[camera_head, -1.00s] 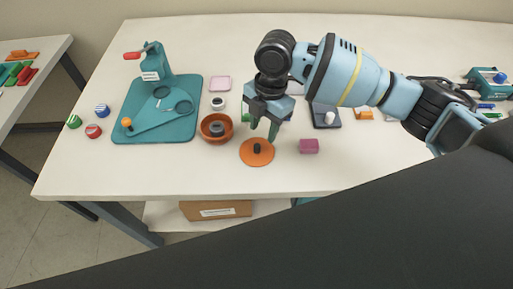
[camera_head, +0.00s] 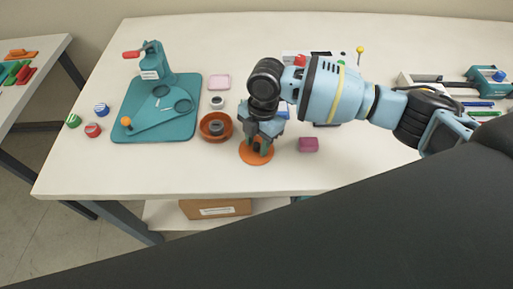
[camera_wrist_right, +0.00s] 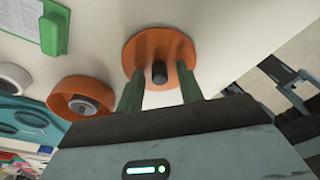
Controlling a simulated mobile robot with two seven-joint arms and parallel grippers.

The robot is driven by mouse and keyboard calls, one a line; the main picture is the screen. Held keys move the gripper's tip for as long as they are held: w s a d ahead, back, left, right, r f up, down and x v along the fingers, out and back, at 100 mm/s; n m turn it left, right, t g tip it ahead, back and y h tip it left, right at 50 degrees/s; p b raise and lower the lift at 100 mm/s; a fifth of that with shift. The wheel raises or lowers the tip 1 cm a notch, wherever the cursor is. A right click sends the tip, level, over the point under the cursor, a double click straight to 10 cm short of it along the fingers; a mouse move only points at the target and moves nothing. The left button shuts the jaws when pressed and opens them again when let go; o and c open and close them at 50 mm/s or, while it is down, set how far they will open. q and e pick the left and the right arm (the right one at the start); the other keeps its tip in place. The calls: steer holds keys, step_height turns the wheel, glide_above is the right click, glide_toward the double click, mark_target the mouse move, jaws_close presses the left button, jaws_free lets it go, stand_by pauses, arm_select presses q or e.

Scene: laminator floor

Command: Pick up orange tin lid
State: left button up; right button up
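The orange tin lid (camera_head: 256,160), a flat disc with a dark knob, lies on the white table near its front edge. My right gripper (camera_head: 262,146) is over it, pointing down and hiding its back part. In the right wrist view, the orange lid (camera_wrist_right: 141,46) shows its black knob (camera_wrist_right: 160,72) between the two green fingers of my right gripper (camera_wrist_right: 160,90). The fingers are apart, with gaps on both sides of the knob, so the gripper is open. I cannot tell whether the fingertips touch the lid. My left gripper is not in view.
An orange bowl (camera_head: 204,134) with a grey piece inside stands just left of the lid. A magenta block (camera_head: 308,144) lies to its right. A teal press on a board (camera_head: 185,125) stands farther left. The table front (camera_head: 200,175) is clear.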

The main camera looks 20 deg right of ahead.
jaws_close()
